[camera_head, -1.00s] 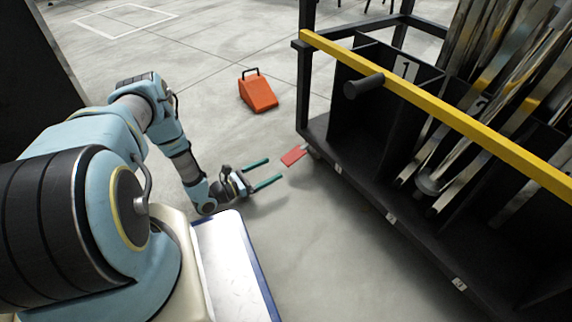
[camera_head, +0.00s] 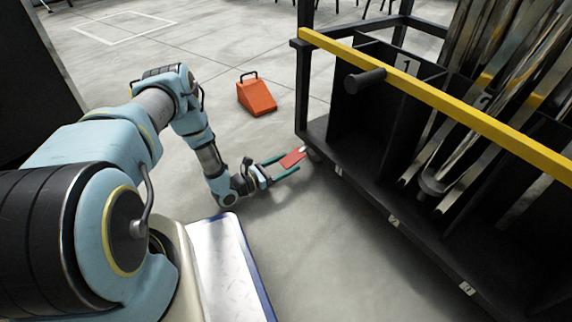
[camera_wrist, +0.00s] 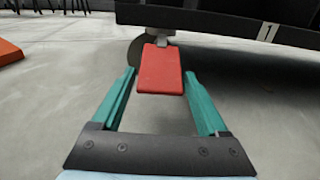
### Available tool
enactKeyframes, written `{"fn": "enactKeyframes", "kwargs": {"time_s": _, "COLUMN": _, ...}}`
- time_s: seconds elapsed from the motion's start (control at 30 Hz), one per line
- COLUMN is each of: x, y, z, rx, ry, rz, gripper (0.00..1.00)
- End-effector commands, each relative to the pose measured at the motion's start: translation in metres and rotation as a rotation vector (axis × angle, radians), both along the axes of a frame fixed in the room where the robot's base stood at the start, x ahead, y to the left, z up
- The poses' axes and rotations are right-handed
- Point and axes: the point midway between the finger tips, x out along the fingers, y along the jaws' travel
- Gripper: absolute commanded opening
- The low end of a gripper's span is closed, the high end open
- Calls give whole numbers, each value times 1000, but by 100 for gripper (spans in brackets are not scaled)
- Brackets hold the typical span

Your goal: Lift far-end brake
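The red brake pedal (camera_head: 293,157) sticks out low from the far corner of the black cart, by a caster wheel. In the wrist view the pedal (camera_wrist: 160,70) lies ahead, between and slightly beyond the tips of my two green fingers. My gripper (camera_head: 287,163) is low over the floor and open, with one finger on each side of the pedal. In the wrist view my gripper (camera_wrist: 159,82) shows a gap on both sides of the pedal. The caster wheel (camera_wrist: 135,55) is partly hidden behind the pedal.
The black cart (camera_head: 318,128) with a yellow rail (camera_head: 440,101) and metal profiles fills the right side. An orange wedge chock (camera_head: 257,96) with a handle stands on the floor behind my gripper; its edge shows left in the wrist view (camera_wrist: 9,52). The floor between is clear.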

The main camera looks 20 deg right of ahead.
Motion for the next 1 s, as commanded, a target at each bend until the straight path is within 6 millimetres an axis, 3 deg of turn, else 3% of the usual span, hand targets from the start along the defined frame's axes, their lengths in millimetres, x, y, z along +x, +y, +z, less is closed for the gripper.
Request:
{"fn": "enactKeyframes", "kwargs": {"time_s": 0.07, "x": 0, "y": 0, "z": 0, "rx": 0, "ry": 0, "rz": 0, "gripper": 67}}
{"fn": "enactKeyframes", "kwargs": {"time_s": 0.67, "x": 0, "y": 0, "z": 0, "rx": 0, "ry": 0, "rz": 0, "gripper": 0}}
{"fn": "enactKeyframes", "kwargs": {"time_s": 1.0, "x": 0, "y": 1, "z": 0, "rx": 0, "ry": 1, "rz": 0, "gripper": 0}}
